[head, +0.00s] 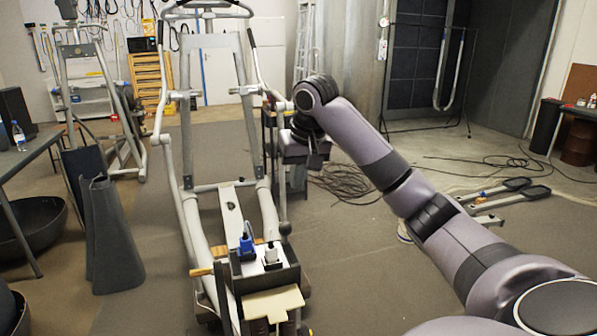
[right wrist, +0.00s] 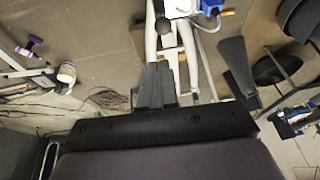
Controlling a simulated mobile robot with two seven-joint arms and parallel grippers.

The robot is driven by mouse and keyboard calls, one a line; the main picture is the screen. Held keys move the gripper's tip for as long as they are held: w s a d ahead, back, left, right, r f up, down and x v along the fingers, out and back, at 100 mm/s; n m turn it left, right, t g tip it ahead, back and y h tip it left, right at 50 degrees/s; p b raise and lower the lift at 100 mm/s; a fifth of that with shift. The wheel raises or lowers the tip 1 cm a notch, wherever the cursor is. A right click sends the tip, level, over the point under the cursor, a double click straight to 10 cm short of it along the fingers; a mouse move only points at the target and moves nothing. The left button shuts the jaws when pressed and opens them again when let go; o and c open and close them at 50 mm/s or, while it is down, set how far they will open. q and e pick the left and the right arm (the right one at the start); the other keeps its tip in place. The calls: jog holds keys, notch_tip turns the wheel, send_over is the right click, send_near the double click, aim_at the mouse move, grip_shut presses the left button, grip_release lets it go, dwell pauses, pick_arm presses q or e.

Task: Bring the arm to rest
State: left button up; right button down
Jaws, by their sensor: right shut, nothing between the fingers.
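My right arm reaches in from the lower right of the head view. Its gripper (head: 317,162) hangs beside the right side of the grey elliptical machine (head: 228,190), with the fingers shut and nothing between them. The right wrist view shows the closed fingers (right wrist: 157,85) side by side, pointing toward the machine's frame and the floor. I cannot tell how much space lies between the gripper and the machine's handle or the dark stand behind it. My left gripper is not in view.
A blue item (head: 246,246) and a white item (head: 271,254) stand on the machine's near end. Loose pedal arms (head: 505,200) and dark cables (head: 345,182) lie on the floor to the right. A table (head: 28,148) with a bottle stands at left.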

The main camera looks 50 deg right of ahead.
jog(key=shift+v, duration=0.9)
jog(key=shift+f, duration=0.1)
